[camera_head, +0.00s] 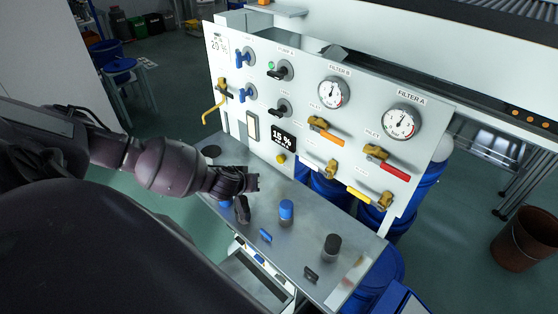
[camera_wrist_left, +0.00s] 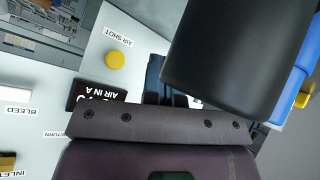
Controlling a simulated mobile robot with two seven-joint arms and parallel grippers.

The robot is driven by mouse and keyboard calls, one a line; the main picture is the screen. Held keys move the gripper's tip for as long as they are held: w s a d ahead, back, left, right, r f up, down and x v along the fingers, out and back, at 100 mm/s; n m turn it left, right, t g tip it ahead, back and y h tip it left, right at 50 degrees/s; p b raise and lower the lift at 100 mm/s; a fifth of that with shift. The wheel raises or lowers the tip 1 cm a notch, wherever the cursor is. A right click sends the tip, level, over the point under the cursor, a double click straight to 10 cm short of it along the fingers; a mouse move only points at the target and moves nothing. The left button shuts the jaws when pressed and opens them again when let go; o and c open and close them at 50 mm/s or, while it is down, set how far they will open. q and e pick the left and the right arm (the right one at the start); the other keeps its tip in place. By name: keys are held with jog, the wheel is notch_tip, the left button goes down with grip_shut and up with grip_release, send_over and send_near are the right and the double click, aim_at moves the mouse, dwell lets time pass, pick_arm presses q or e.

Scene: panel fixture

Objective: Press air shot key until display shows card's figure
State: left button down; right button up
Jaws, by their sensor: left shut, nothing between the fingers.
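The yellow air shot key (camera_head: 281,158) is a round button low on the white panel. It also shows in the left wrist view (camera_wrist_left: 115,60), beside its upside-down AIR SHOT label. The display (camera_head: 283,138) above it reads 15 %. In the wrist view the display (camera_wrist_left: 95,95) is partly covered by my wrist. The card (camera_head: 219,44) is at the panel's top left; its small figure looks like 25 %, but I cannot read it surely. My left gripper (camera_head: 252,183) is shut and empty, in front of and left of the key, apart from it. My right gripper is out of view.
The metal shelf (camera_head: 300,237) below holds a blue cylinder (camera_head: 286,211), a black-topped one (camera_head: 332,247) and a dark one (camera_head: 242,209) close to my gripper. Valve handles, including a red one (camera_head: 394,172), stick out from the panel right of the key.

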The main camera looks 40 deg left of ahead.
aim_at(281, 159)
pick_arm(q)
jog(key=shift+w, duration=0.15)
jog(key=w, duration=0.2)
jog(key=w+b, duration=0.1)
jog(key=w, duration=0.1)
jog(key=w+b, duration=0.1)
jog(key=w, duration=0.2)
jog(key=shift+d, duration=0.35)
jog(key=shift+w, duration=0.8)
dwell(0.5)
jog(key=shift+d, duration=0.1)
dwell(0.6)
jog(key=shift+w, duration=0.4)
